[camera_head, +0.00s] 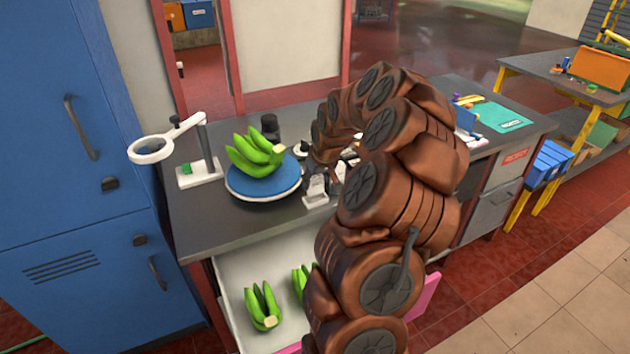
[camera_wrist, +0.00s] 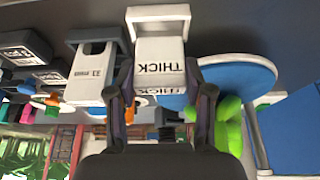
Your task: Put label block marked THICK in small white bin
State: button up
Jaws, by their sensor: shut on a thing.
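A white label block marked THICK (camera_wrist: 160,52) is between the fingers of my gripper (camera_wrist: 164,95) in the wrist view, its lettering facing the camera. My gripper is shut on it. In the head view my brown arm covers most of the gripper and I cannot make out the block clearly; small white and grey pieces (camera_head: 317,190) show beside the arm on the grey table (camera_head: 240,228). I cannot pick out a small white bin with certainty; part of the table is hidden behind my arm.
A blue round plate (camera_head: 240,187) with green bananas (camera_head: 257,152) stands left of my arm, near a white ring magnifier (camera_head: 151,149). A white open drawer (camera_head: 238,275) with more bananas is below. A grey block with a white label (camera_wrist: 92,72) sits left in the wrist view.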

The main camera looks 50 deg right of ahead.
aim_at(317, 185)
jog(key=shift+s, duration=0.1)
jog(key=shift+f+b, duration=1.5)
jog(key=o, duration=1.2)
jog(key=shift+c, duration=0.2)
jog(key=shift+r, duration=0.1)
jog(key=v, duration=1.1)
jog(key=shift+r, duration=0.4)
jog(key=shift+a, duration=0.25)
